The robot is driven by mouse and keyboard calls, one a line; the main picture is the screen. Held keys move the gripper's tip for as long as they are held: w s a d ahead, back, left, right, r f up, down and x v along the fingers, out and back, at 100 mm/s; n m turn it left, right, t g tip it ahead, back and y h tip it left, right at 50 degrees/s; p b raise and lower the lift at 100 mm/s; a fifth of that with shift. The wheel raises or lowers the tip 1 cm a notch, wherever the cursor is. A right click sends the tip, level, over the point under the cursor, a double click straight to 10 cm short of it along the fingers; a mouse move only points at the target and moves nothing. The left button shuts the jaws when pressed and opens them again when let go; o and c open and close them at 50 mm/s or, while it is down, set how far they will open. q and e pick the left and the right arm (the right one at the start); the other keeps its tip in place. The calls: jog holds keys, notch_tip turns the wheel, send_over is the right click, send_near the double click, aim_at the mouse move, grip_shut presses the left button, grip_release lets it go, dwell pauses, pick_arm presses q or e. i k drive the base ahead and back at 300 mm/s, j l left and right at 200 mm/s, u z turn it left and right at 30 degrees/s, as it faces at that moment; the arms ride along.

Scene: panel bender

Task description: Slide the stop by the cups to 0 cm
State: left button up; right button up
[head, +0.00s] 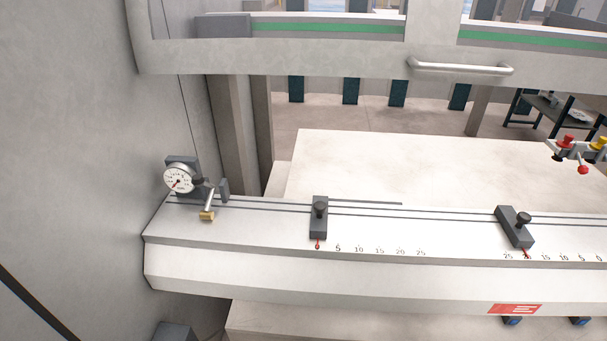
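Two dark stops with black knobs sit on the rail of the white ledge (240,233). The left stop (319,225) stands nearer the dial gauge, and its red pointer is at the 0 end of its scale. The right stop (513,227) sits slightly slanted in the picture, with its red pointer around the 20 mark, just right of 25. Neither of my grippers is in view.
A round dial gauge (179,179) with a brass-tipped lever is at the ledge's left end. A frame with a metal handle (461,68) hangs above. A pale table (420,160) lies behind.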

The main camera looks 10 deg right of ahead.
aim_at(513, 224)
jog(key=z, duration=1.75)
